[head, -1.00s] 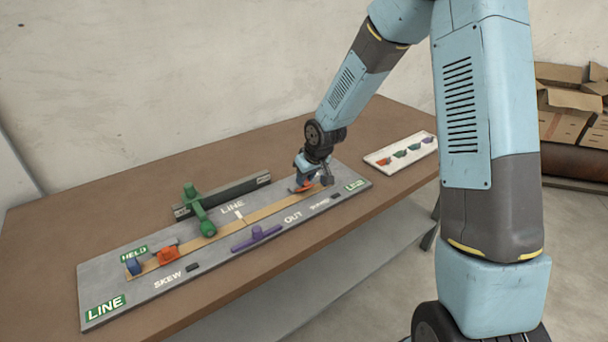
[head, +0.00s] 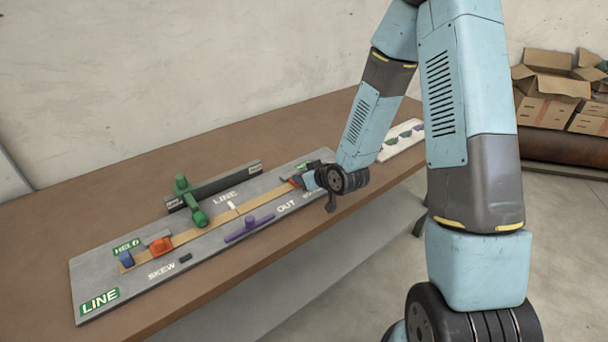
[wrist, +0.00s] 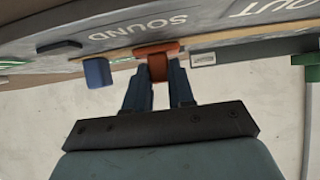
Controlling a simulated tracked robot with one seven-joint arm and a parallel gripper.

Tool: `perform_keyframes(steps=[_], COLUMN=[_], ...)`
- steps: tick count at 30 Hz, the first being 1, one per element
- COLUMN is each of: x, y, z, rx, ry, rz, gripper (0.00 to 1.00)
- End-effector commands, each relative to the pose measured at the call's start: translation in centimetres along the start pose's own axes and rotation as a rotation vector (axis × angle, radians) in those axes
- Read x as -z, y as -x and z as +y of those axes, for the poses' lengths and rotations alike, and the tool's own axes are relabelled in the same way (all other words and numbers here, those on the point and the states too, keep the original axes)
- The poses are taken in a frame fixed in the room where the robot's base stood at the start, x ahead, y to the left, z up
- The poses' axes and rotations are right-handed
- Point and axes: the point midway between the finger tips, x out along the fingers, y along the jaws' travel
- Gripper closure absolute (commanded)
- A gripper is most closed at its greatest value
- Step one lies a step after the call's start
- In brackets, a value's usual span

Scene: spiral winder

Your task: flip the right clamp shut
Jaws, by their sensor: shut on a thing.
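The right clamp is an orange piece at the right end of the tan strip (head: 190,235); a bit of the clamp (head: 296,182) shows beside my gripper (head: 304,181). In the wrist view my gripper (wrist: 160,90) has its two dark fingers shut on the orange clamp (wrist: 157,66), one on each side. My wrist lies low at the board's front edge and hides part of this end. I cannot tell the clamp's exact angle. The left clamp (head: 160,247), also orange, sits at the strip's left end next to a blue block (head: 126,260).
A green handled arm (head: 190,203) crosses the strip by a dark rail (head: 240,181). A purple piece (head: 249,229) lies on the grey board (head: 95,265). Another blue block (wrist: 98,73) is close beside my fingers. A white tray (head: 392,150) stands behind my arm.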

Motion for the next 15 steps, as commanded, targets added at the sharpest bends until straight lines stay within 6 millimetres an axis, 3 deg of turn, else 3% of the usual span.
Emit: perform_keyframes(steps=[15], x=[-0.32], y=[-0.03], z=[0.44], rx=[-0.009], ry=[-0.004], rz=[0.037], gripper=[1.0])
